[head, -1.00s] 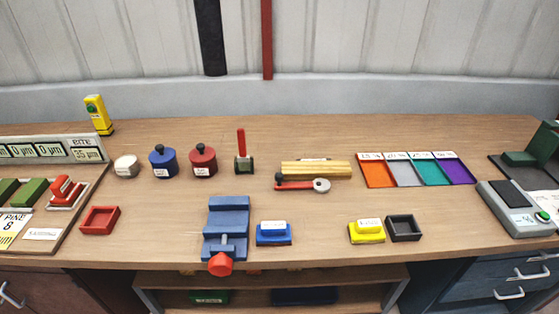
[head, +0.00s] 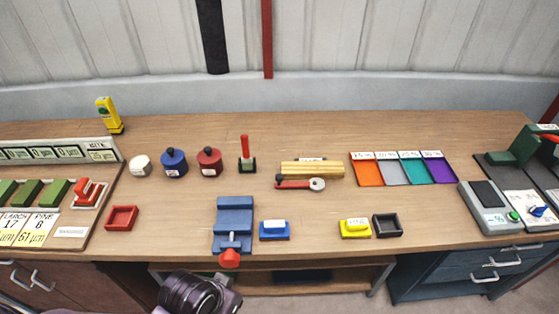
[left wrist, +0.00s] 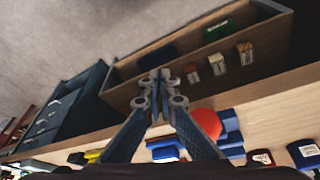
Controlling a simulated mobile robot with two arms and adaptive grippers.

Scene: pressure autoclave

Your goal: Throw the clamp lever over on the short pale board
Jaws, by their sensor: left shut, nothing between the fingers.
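A short stack of pale boards (head: 312,168) lies on the bench near the middle, with a small label behind it. A red-handled piece with a grey round end (head: 296,183) lies along its front edge; I cannot tell if it is joined to the boards. An upright red lever on a dark base (head: 247,157) stands to the left of the boards. My left gripper (left wrist: 157,78) is shut and empty in the left wrist view, with the bench and lower shelf beyond it. In the head view only my left arm shows, below the bench's front edge. My right gripper is not in view.
A blue vise (head: 234,222) with a red knob stands at the front edge. A blue block (head: 275,230), yellow block (head: 355,228) and black tray (head: 388,225) sit to its right. Blue (head: 173,163) and red (head: 209,162) pots stand behind. Coloured trays (head: 367,174) lie right.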

